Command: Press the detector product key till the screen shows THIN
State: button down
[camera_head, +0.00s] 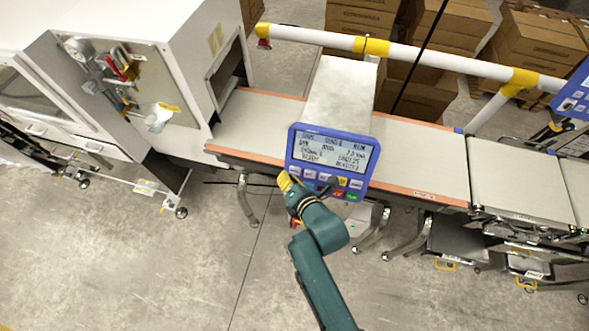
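The detector panel (332,161) is a blue-framed box in the middle of the view, mounted at the front of the belt. Its lit screen (333,153) shows several lines of dark text, too small and blurred to read surely; I cannot make out the product name. My teal arm rises from below. My gripper (330,183) appears as a small dark shape in front of the lower keys, hiding some of them. Contact and finger opening cannot be told.
A grey belt conveyor (419,167) with orange edges runs behind the panel, and a pale detector housing (341,95) stands over it. A white cabinet (190,60) is at left. A white and yellow rail (420,56) and stacked cartons (535,45) are behind. The front floor is clear.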

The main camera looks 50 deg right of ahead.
jog(key=shift+s+a+r+p, duration=0.3)
jog(key=shift+a+r+p, duration=0.15)
jog(key=shift+a, duration=0.3)
jog(key=shift+s+a+r+p, duration=0.35)
jog(key=shift+a+p, duration=0.15)
jog(key=shift+a, duration=0.2)
jog(key=shift+s+a+r+p, duration=0.3)
jog(key=shift+a+r+p, duration=0.15)
jog(key=shift+a, duration=0.3)
